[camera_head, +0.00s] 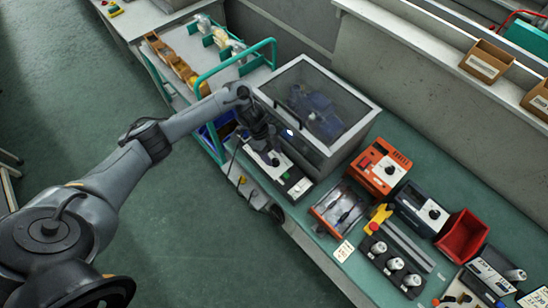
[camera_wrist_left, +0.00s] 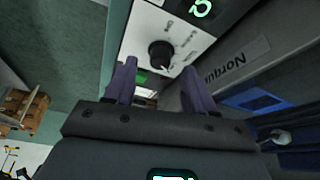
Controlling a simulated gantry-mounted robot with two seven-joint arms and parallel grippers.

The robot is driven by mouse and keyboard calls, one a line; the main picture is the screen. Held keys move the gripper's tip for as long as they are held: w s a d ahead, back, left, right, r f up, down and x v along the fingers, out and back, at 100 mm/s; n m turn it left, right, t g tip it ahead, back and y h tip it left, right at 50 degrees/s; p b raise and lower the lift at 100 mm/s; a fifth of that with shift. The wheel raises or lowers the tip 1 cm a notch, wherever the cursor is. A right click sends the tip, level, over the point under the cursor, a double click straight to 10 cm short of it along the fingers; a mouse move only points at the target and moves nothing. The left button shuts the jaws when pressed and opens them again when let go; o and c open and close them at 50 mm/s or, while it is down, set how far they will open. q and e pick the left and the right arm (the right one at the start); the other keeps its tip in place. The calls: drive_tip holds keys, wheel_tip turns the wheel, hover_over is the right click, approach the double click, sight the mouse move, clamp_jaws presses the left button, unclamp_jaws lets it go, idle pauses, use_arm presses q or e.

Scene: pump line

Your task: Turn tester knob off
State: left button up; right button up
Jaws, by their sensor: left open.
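The tester (camera_head: 345,128) is a grey box with a clear lid, and a blue part shows inside it. Its white control panel (camera_head: 292,180) is at the front; it also shows in the left wrist view (camera_wrist_left: 138,35). The black round knob (camera_wrist_left: 160,54) sits on this panel with small printed labels around it. My left gripper (camera_head: 268,152) is at the panel, pointing down. In the left wrist view its two purple fingers (camera_wrist_left: 160,88) are open, one to each side below the knob, with nothing between them. I cannot tell whether they touch it. My right gripper is not in view.
A green-railed cart (camera_head: 235,62) stands left of the tester. On the bench to the right are an orange unit (camera_head: 380,168), a clear-lidded tray (camera_head: 340,208), a dark unit (camera_head: 420,209) and a red bin (camera_head: 462,237).

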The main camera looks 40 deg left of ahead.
sight(275, 162)
use_arm(q)
drive_tip(key=shift+x, duration=1.3)
